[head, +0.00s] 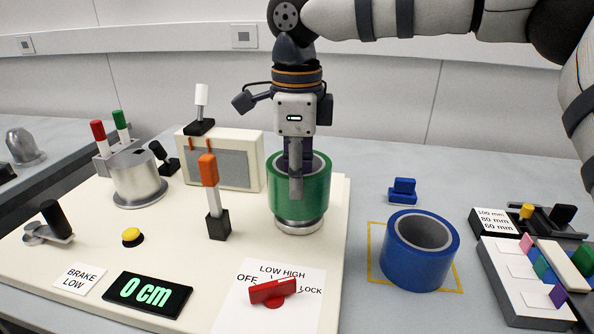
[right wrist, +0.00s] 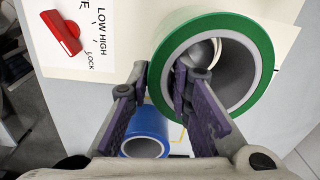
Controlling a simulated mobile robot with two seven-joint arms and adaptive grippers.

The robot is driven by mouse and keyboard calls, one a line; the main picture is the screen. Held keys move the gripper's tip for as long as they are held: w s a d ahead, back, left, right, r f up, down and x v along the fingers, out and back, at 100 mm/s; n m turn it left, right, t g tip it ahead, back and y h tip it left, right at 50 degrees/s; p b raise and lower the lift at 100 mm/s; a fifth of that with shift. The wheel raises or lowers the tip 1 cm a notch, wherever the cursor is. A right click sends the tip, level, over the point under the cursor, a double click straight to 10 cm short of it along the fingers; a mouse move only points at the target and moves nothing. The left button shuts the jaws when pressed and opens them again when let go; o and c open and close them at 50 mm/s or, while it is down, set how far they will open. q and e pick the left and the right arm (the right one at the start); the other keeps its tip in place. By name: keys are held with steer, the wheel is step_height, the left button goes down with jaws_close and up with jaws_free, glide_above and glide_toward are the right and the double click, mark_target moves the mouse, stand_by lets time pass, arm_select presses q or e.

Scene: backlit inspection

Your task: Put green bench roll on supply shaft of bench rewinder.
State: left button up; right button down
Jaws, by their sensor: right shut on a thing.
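The green bench roll (head: 283,198) stands upright over a silver round base (head: 298,227) on the cream panel of the bench rewinder (head: 185,262). My right gripper (head: 296,182) points down at the roll and is shut on its wall, one finger inside the core and one outside. The right wrist view shows the green roll (right wrist: 258,48) with the fingers (right wrist: 162,78) across its wall. A silver shaft end (right wrist: 204,52) shows through the core, off centre in that view. I cannot tell whether the roll rests on the base. My left gripper is not in view.
A blue roll (head: 405,264) stands right of the panel, by a yellow outlined square (head: 458,282). An orange-topped lever (head: 212,190), a red knob (head: 273,291) and a silver drum (head: 137,182) stand on the panel. A small-parts rack (head: 515,290) is at right.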

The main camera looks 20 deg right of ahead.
steer(key=shift+f, duration=0.2)
steer(key=shift+f, duration=0.95)
steer(key=shift+f, duration=0.1)
steer(key=c, duration=1.4)
jaws_free()
step_height(320, 180, up, 12)
steer(key=shift+s+a, duration=0.1)
